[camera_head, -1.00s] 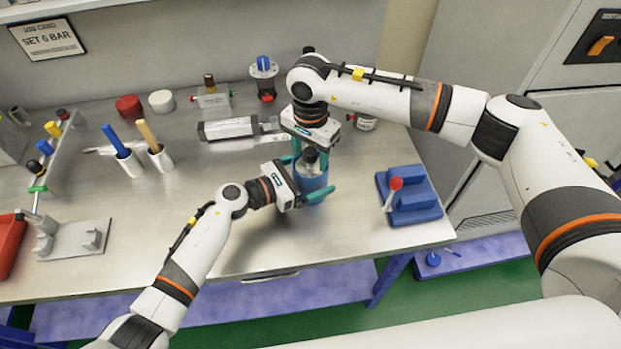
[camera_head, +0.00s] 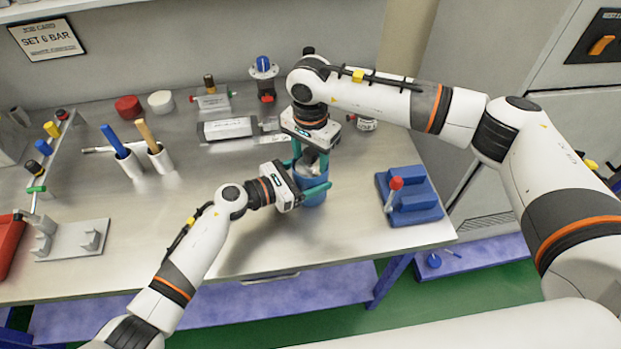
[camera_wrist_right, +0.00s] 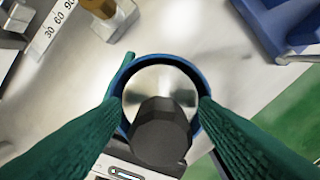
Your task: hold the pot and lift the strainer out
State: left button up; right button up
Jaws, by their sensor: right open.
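The blue pot (camera_head: 313,200) stands on the metal bench; its blue rim (camera_wrist_right: 163,57) shows in the right wrist view. Inside the rim is a shiny metal disc, seemingly the strainer (camera_wrist_right: 158,80), with a dark faceted knob (camera_wrist_right: 160,135) rising towards the camera. My left gripper (camera_head: 315,187) reaches in from the left, one teal finger lying across the pot's front; it looks shut on the pot, its other finger largely hidden. My right gripper (camera_head: 311,168) points down over the pot. Its teal fingers are open on either side of the knob, with gaps to it.
A blue block with a red-knobbed lever (camera_head: 410,197) stands to the right. A grey fixture (camera_head: 75,240) and two white holders with handles (camera_head: 130,164) stand to the left. Small fittings (camera_head: 212,100) line the back. The bench between the grey fixture and my left arm is clear.

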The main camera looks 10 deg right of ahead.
jog(key=shift+s+f+b, duration=0.25)
jog(key=shift+f+b, duration=0.25)
jog(key=shift+f, duration=0.25)
jog(key=shift+d, duration=0.15)
dwell(1.3)
jog(key=shift+c, duration=0.9)
jog(key=shift+r, duration=0.25)
jog(key=shift+c, duration=0.8)
notch_tip(320, 180, up, 12)
jog(key=n, duration=0.8)
jog(key=shift+n, duration=0.4)
notch_tip(320, 180, down, 6)
jog(key=shift+w+a+f, duration=0.1)
jog(key=shift+f, duration=1.35)
jog(key=shift+w+a+f, duration=0.1)
jog(key=shift+f, duration=1.3)
